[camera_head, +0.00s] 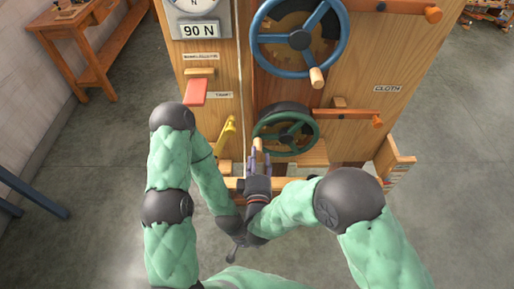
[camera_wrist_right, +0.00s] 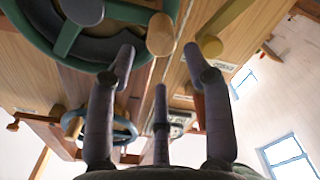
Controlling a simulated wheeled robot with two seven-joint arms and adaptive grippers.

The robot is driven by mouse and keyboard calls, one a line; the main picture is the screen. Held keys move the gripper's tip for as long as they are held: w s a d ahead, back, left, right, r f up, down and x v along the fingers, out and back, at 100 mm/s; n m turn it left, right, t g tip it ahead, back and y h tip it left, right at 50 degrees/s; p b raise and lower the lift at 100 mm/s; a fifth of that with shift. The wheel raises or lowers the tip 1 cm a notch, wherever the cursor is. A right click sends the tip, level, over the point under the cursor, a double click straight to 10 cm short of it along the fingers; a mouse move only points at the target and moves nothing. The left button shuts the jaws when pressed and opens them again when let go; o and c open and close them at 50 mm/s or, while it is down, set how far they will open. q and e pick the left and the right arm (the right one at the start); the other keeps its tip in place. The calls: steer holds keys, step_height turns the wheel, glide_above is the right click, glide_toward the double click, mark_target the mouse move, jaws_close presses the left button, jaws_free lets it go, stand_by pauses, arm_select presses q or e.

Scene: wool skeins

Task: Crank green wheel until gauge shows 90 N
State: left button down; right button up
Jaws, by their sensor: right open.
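The green wheel (camera_head: 301,145) is mounted low on the wooden machine front. Its pale wooden crank knob (camera_head: 257,144) is at the rim's lower left. My right gripper (camera_head: 259,157) is just below the knob, fingers pointing up at it. In the right wrist view, the green wheel (camera_wrist_right: 38,47) fills the upper left and the knob (camera_wrist_right: 162,34) is beyond the spread fingertips (camera_wrist_right: 160,65), with nothing held. The gauge (camera_head: 194,5) is cut by the top edge, above a "90 N" plate (camera_head: 200,31); its reading is unclear. My left gripper (camera_head: 238,243) is low, small and dark.
A larger blue wheel (camera_head: 342,48) with its own wooden knob is above the green one. An orange-tipped bar (camera_head: 345,115) juts right. A wooden bench (camera_head: 93,22) stands at upper left.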

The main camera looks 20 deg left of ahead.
steer(key=v, duration=0.6)
steer(key=shift+s, duration=0.1)
stand_by(0.3)
